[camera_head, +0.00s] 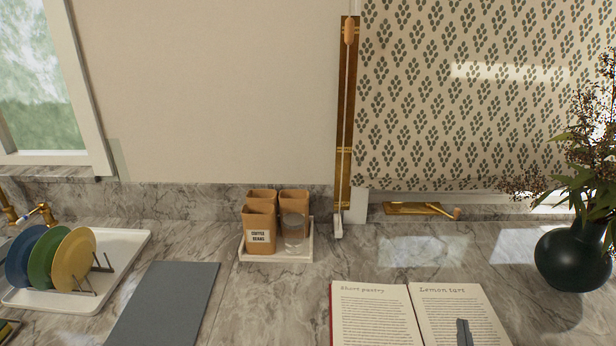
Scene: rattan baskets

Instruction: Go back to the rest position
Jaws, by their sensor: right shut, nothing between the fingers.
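My right gripper (463,328) shows only as small grey fingertips at the bottom edge, right of centre. They appear in front of the right page of an open book (372,315). The fingers are together and hold nothing. The rest of the right gripper and its arm is below the picture. My left gripper is not in view. I cannot tell how high the fingertips are above the book.
A grey board (165,305) lies on the marble counter (265,300). A white rack tray (125,250) with coloured plates stands left. Brown canisters (259,230) and a glass (294,232) stand on a small tray. A dark vase (572,258) with plants stands right.

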